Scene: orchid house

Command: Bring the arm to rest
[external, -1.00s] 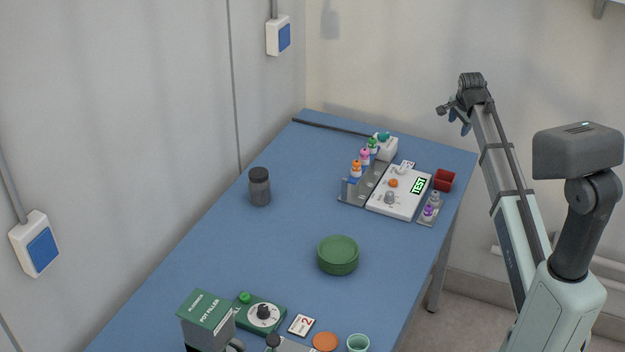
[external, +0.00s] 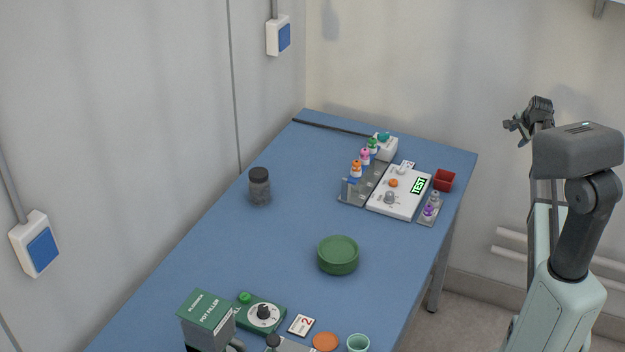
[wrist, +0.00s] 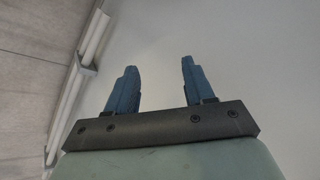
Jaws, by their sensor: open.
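My gripper (wrist: 160,85) is open and empty in the wrist view, its two blue fingers apart with only wall and ceiling beyond them. In the external view my gripper (external: 516,128) is small and partly hidden by the wrist. It is in the air to the right of the blue table (external: 300,250), clear of its edge and touching nothing.
On the table are a test device (external: 400,195), a bottle rack (external: 352,195), a red pot (external: 444,180), a dark jar (external: 259,187), a green dish (external: 338,256) and a pot filler (external: 207,322). A white pipe (wrist: 92,38) shows in the wrist view.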

